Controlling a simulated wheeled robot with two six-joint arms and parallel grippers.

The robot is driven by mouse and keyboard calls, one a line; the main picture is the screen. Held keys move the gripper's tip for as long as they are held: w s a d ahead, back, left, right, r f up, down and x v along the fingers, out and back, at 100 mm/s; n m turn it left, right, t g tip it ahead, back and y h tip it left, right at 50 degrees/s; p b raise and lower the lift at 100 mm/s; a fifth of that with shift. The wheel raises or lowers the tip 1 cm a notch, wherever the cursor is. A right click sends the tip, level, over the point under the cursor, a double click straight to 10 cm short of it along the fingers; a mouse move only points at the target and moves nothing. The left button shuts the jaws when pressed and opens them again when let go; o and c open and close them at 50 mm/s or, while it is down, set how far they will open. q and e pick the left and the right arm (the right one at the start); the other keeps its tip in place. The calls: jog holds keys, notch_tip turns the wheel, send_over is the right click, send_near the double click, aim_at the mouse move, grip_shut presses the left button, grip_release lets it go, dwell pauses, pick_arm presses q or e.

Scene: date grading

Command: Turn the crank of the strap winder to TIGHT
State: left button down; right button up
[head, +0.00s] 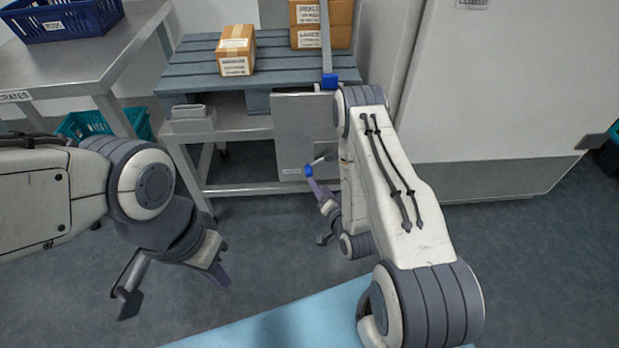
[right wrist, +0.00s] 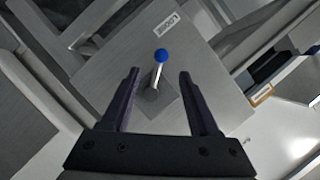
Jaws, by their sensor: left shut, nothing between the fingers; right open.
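The strap winder is a grey box (head: 297,125) on the front of the pallet stand. Its crank (head: 320,160) has a blue knob (head: 309,170) and points toward a small label. In the right wrist view the crank (right wrist: 158,76) points toward the LOOSE label (right wrist: 167,23). No TIGHT label is visible. My right gripper (right wrist: 160,73) is open, with the crank in line between its fingers; contact cannot be told. It partly shows beside the winder in the head view. My left gripper (head: 218,276) is shut and empty, low over the floor at left.
A grey strap (head: 326,40) with a blue piece (head: 330,81) runs up from the winder. Cartons (head: 236,50) stand on the slatted pallet (head: 190,68). A steel table (head: 75,58) is at left, a white cabinet (head: 500,80) at right. Floor in front is clear.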

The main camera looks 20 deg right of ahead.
aim_at(311, 174)
jog(key=b+x, duration=0.3)
jog(key=x, duration=0.6)
jog(key=shift+w+a, duration=0.1)
jog(key=shift+w, duration=0.25)
grip_shut()
dwell(0.9)
